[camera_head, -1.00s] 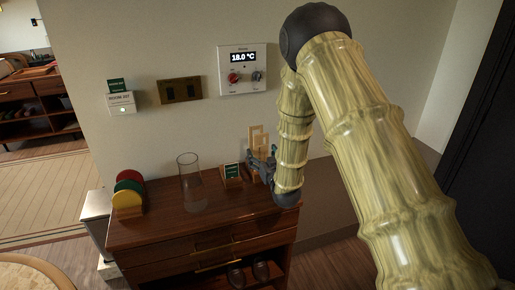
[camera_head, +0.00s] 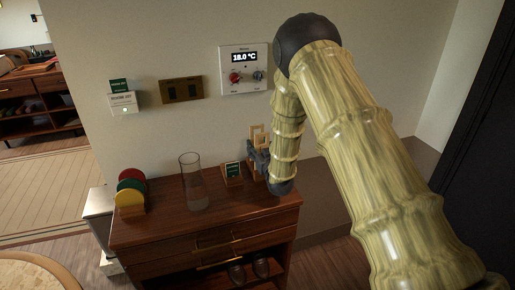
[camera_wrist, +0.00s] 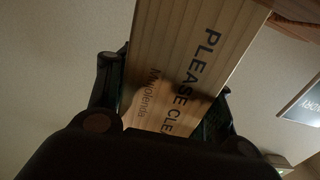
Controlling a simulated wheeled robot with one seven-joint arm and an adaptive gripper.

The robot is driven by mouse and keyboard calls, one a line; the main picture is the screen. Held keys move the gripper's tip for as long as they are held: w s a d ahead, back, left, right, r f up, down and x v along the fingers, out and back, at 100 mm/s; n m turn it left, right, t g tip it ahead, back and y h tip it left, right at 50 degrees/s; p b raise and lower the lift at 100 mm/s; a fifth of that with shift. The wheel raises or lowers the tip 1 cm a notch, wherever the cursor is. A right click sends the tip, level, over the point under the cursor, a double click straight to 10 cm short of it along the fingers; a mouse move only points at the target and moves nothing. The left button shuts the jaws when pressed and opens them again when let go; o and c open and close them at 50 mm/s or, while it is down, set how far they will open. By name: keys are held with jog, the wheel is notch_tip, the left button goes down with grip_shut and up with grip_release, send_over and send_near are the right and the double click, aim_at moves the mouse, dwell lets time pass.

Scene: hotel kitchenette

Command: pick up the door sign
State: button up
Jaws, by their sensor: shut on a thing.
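The door sign is a pale wooden board with dark lettering. In the wrist view the door sign (camera_wrist: 190,55) fills the middle, reads "PLEASE CLE…" and sits between the two dark fingers. My gripper (camera_wrist: 172,108) is shut on it. In the head view the door sign (camera_head: 257,133) stands up at the back right of the wooden cabinet, near the wall. My gripper (camera_head: 260,160) is beside it, partly hidden by my arm. The sign's lower end is hidden, so I cannot tell whether it touches the cabinet.
On the cabinet top (camera_head: 210,222) are a clear glass vase (camera_head: 193,182), a small green card on a wooden stand (camera_head: 232,172) and a rack of coloured discs (camera_head: 130,190). A thermostat panel (camera_head: 244,68) and a brass switch plate (camera_head: 181,90) are on the wall behind.

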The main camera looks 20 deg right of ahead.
jog(key=shift+r, duration=0.2)
notch_tip(320, 180, up, 12)
jog(key=f+b, duration=0.1)
jog(key=b, duration=0.1)
jog(key=s+a+b, duration=0.3)
jog(key=s+a, duration=0.6)
jog(key=a, duration=0.6)
jog(key=shift+s+a+r, duration=0.2)
jog(key=shift+r, duration=0.15)
